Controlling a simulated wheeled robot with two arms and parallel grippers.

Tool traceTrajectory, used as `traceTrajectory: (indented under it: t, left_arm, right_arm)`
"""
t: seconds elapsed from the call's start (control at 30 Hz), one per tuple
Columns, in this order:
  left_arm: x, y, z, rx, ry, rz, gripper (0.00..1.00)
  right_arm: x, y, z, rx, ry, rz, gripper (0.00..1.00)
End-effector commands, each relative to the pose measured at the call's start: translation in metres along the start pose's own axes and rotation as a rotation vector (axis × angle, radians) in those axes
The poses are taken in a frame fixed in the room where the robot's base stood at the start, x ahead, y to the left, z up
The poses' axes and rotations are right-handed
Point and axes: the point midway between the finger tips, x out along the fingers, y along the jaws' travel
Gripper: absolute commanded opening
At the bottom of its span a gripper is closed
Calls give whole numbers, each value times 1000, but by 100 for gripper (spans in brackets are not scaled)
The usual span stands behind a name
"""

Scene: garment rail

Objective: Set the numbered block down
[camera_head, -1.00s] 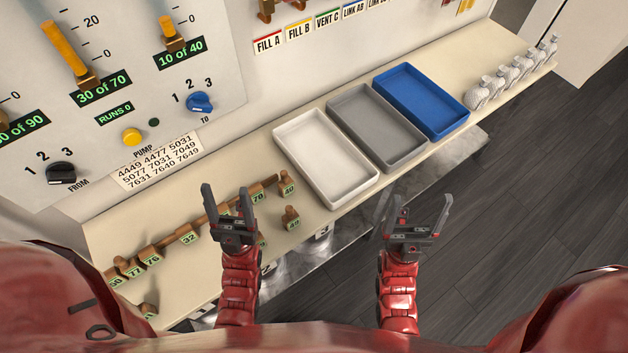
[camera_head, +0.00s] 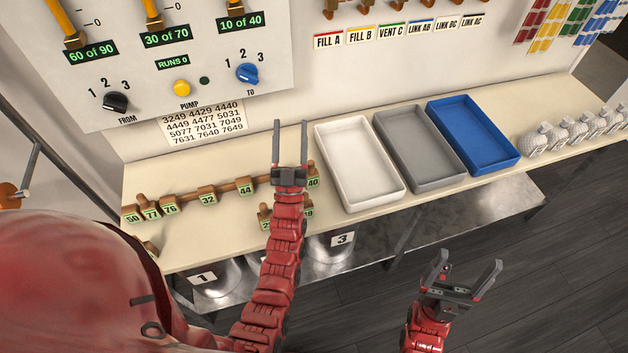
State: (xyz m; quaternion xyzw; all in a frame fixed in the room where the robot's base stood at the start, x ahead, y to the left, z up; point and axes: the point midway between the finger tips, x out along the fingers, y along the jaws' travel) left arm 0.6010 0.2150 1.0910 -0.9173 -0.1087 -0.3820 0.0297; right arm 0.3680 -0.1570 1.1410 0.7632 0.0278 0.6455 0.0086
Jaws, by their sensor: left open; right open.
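Several small brown numbered blocks with green labels stand on the cream bench. The blocks 50 (camera_head: 131,214), 77 (camera_head: 151,212), 76 (camera_head: 169,206), 32 (camera_head: 208,196) and 44 (camera_head: 245,187) are along a wooden strip. Block 40 (camera_head: 313,180) is at its right end. Two more blocks stand nearer the front edge, partly hidden by my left arm; one label (camera_head: 308,212) ends in 9. My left gripper (camera_head: 290,128) is open and empty, its fingers extended over the bench beside block 40. My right gripper (camera_head: 469,262) is open and empty, over the floor in front of the bench.
White (camera_head: 402,196), grey (camera_head: 459,176) and blue (camera_head: 512,158) trays stand right of the blocks. White flask-like objects (camera_head: 556,137) line the right end. The pump panel (camera_head: 200,60) is on the wall. Numbered containers (camera_head: 205,280) sit below the bench.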

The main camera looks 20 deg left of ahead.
Motion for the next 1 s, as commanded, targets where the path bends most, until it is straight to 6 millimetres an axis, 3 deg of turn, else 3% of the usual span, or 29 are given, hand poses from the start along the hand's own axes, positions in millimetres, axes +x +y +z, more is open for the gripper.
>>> traceTrajectory:
  t: [0.27, 0.4, 0.53, 0.67, 0.8, 0.9, 1.0]
  left_arm:
    - [75, 11, 111, 43, -381, 3, 62]
    - [110, 36, 172, 57, -641, 94, 62]
    - [132, 71, 209, 84, -887, 262, 62]
    - [138, 105, 218, 141, -1117, 502, 62]
    - [122, 123, 198, 255, -1349, 807, 62]
    - [100, 116, 170, 364, -1512, 1030, 62]
    - [75, 94, 135, 477, -1668, 1224, 62]
  right_arm:
    - [6, 0, -1, 0, 0, 0, 86]
    - [7, 0, -1, 0, 0, 0, 86]
    - [6, 0, -1, 0, 0, 0, 86]
    - [6, 0, -1, 0, 0, 0, 86]
    - [6, 0, -1, 0, 0, 0, 86]
    - [6, 0, -1, 0, 0, 0, 86]
    - [6, 0, -1, 0, 0, 0, 86]
